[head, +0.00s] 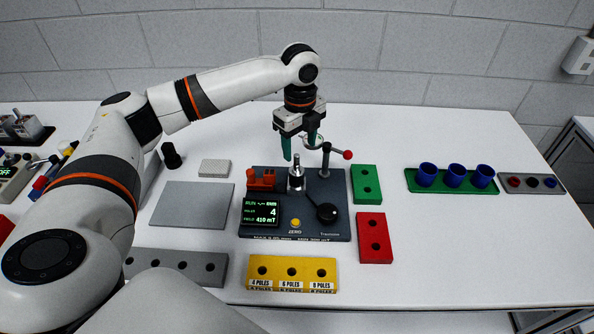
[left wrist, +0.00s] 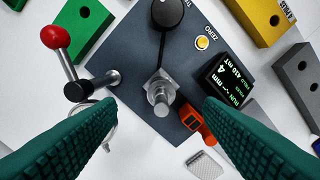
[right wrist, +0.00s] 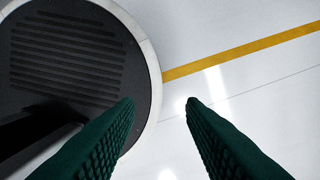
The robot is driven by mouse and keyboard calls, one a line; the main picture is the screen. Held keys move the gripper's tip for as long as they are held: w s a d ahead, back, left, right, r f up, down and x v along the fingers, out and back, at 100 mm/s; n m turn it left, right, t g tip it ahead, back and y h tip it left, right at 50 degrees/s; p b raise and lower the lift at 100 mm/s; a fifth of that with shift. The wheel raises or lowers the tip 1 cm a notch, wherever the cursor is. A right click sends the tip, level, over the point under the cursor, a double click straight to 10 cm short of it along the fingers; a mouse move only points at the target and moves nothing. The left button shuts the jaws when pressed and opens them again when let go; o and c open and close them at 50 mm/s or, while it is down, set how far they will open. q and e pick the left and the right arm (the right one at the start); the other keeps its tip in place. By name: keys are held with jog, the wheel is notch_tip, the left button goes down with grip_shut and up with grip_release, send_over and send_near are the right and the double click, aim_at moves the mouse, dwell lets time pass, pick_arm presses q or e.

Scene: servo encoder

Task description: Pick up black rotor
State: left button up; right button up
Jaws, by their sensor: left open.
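A grey rack (head: 508,191) at the right holds small round pieces, red, black and blue. The middle one looks like the black rotor (head: 532,182). My left gripper (head: 300,147) is open and empty, far left of that rack. It hangs above the dark test fixture (head: 258,180). In the left wrist view, the fixture's metal spindle (left wrist: 160,92) shows between the spread fingers, and no rotor is seen on it. My right gripper (right wrist: 160,100) is open and empty over the floor, and is not in the head view.
A red-knobbed lever (head: 347,155) and a black knob (head: 326,212) stand up from the fixture. Green (head: 366,184), red (head: 374,238) and yellow (head: 291,272) blocks surround it. Blue cups (head: 455,175) stand on a green tray. The table's right front is clear.

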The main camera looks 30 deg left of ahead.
aim_at(297, 155)
pick_arm(q)
jog(key=shift+w+a+f, duration=0.1)
jog(key=shift+f, duration=0.45)
jog(key=shift+w+a+f, duration=0.1)
jog(key=shift+f, duration=0.45)
jog(key=f, duration=0.1)
jog(key=p, duration=0.1)
jog(key=f, duration=0.1)
jog(key=shift+s+a+f+p, duration=0.15)
jog(key=shift+a+f+p, duration=0.1)
jog(key=shift+f+p, duration=0.05)
notch_tip(297, 155, down, 2)
jog(key=shift+s+f, duration=0.1)
jog(key=shift+f, duration=0.4)
jog(key=c, duration=0.7)
grip_shut()
pick_arm(e)
jog(key=shift+w+a+r, duration=0.1)
jog(key=shift+w+r, duration=0.1)
jog(key=shift+r, duration=0.4)
jog(key=shift+w+a+r, duration=0.1)
jog(key=shift+w+r, duration=0.1)
jog(key=shift+r, duration=0.35)
